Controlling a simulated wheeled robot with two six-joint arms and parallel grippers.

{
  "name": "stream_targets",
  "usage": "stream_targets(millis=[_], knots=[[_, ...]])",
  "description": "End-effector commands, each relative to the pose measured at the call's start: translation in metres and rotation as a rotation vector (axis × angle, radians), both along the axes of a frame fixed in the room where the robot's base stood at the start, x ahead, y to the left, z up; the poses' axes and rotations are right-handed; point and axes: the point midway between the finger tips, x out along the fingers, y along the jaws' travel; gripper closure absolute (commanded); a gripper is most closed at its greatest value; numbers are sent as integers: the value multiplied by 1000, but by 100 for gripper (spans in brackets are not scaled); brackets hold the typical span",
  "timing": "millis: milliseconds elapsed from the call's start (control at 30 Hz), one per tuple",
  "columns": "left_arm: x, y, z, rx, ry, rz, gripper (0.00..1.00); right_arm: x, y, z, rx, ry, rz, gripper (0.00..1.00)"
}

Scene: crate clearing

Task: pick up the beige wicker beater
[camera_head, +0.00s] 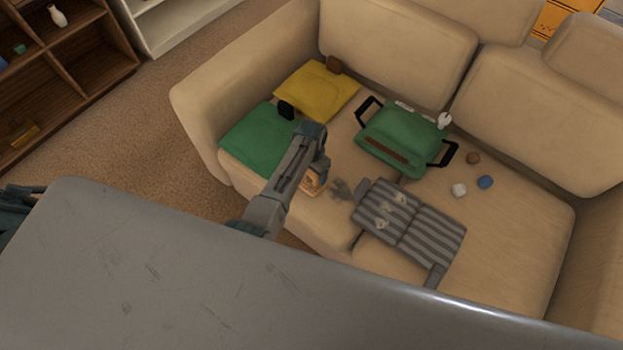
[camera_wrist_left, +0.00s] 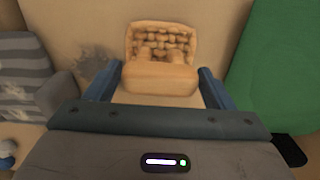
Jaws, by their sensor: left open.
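The beige wicker beater (camera_head: 313,182) lies on the sofa seat near its front edge, with my left arm partly over it in the head view. In the left wrist view the beater (camera_wrist_left: 160,72) shows a woven far end and a smooth block-like near part. My left gripper (camera_head: 316,168) is over the beater. In the left wrist view its two blue fingers (camera_wrist_left: 158,82) are apart, one on each side of the near part, with gaps visible. I cannot tell how high the fingertips are above the seat. My right gripper is not in view.
A green cushion (camera_head: 258,142) and a yellow one (camera_head: 318,90) lie left on the sofa (camera_head: 510,240). A green case with black handles (camera_head: 402,138) lies behind.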

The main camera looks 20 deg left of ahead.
Motion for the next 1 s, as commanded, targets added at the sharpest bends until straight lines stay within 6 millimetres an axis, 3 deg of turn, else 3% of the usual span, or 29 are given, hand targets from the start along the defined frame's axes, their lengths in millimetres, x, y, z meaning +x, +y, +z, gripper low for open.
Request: stream_targets(millis=[133, 467, 767, 1000], knots=[[0, 0, 0, 0, 0, 0, 26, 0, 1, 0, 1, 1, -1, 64], [0, 0, 0, 0, 0, 0, 90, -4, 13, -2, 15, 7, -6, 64], [0, 0, 3, 0, -1, 0, 90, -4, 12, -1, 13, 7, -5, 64], [1, 0, 23, 0, -3, 0, 90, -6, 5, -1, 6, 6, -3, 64]])
